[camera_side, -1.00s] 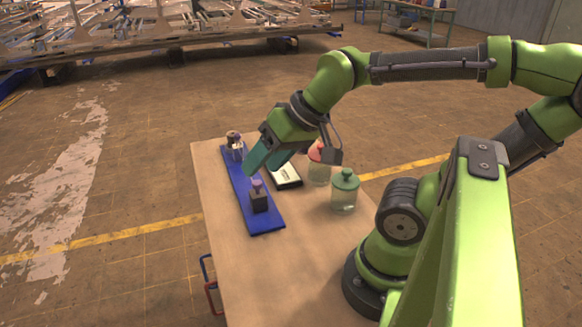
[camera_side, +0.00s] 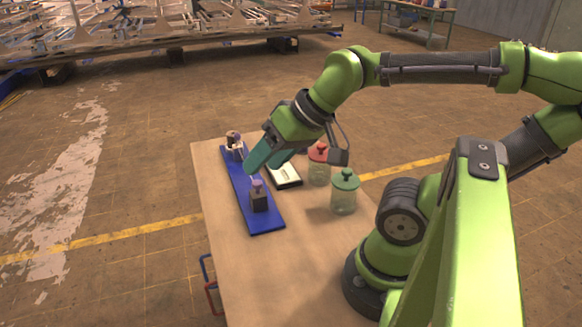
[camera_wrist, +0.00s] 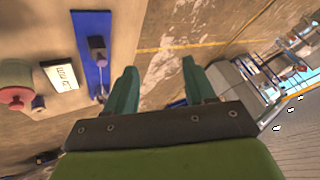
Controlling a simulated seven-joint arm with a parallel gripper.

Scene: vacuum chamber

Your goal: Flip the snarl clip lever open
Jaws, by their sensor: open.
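A long blue board (camera_side: 268,221) lies on the table and carries two small fixtures. A dark block with a purplish top (camera_side: 258,197) stands near its front end. A brown and pale fixture (camera_side: 235,146) stands at its far end. I cannot make out which of them is the snarl clip, or its lever position. My gripper (camera_side: 262,162) is tilted above the board between the two fixtures, apart from both. In the wrist view my gripper (camera_wrist: 158,88) is open with nothing between its teal fingers. There the blue board (camera_wrist: 92,22) lies left of the fingers, and one end is partly hidden.
A dark box with a white face (camera_side: 284,174) lies right of the board. A red-lidded jar (camera_side: 319,165) and a green-lidded jar (camera_side: 344,192) stand further right. The front of the wooden table (camera_side: 280,285) is clear. Blue and red handles (camera_side: 209,283) hang at its left edge.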

